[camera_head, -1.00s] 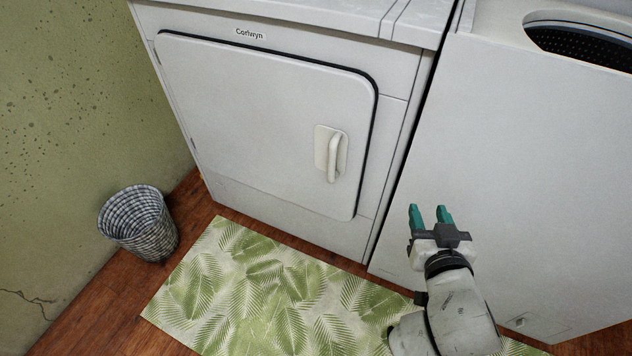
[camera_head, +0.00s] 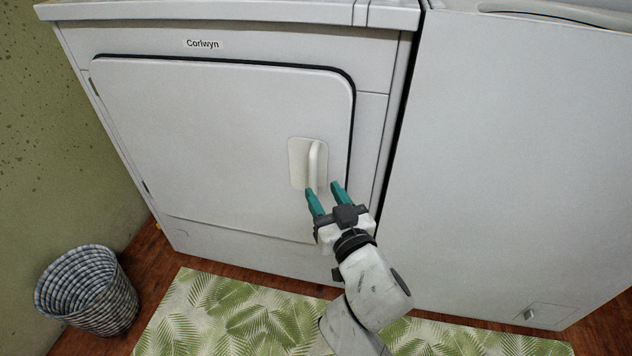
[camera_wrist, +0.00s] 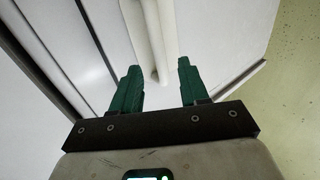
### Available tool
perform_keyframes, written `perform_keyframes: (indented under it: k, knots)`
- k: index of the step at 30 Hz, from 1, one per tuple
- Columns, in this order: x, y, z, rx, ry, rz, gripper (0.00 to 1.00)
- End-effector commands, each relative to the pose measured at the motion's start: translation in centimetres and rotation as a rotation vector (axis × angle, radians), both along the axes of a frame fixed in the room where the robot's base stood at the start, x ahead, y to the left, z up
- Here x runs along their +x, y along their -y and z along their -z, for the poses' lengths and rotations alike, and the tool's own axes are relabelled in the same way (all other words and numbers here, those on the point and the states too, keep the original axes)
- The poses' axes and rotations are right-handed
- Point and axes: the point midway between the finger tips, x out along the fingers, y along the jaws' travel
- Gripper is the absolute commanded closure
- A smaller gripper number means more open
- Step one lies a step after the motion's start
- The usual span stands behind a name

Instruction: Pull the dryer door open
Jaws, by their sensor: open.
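The dryer door (camera_head: 210,120) is a white panel with a dark edge line, and it looks closed in the dryer's front. Its upright white handle (camera_head: 315,163) stands on a cream plate near the door's right side. My gripper (camera_head: 324,190) is open, with teal fingers, just below and a little right of the handle's lower end. In the wrist view, the handle (camera_wrist: 159,40) comes down between the two open fingers (camera_wrist: 157,75). I cannot tell whether the fingers touch it.
A second white machine (camera_head: 520,160) stands to the right of the dryer, across a narrow gap. A woven basket (camera_head: 88,295) sits on the wood floor at left, by the green wall (camera_head: 50,170). A leaf-patterned mat (camera_head: 240,315) lies in front of the dryer.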

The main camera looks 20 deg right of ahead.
Motion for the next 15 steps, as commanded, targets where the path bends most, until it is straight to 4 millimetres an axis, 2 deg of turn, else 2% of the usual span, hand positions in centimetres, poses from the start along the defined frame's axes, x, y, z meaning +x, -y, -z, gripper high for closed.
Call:
perform_keyframes:
  k: [1, 6, 15]
  knots:
    - [1.0, 0.0, -0.1, 0.001, 0.002, 0.0, 0.56]
    - [3.2, 0.1, 0.0, 0.001, 0.001, 0.0, 0.56]
    - [4.6, 0.2, 0.0, 0.0, 0.0, 0.0, 0.56]
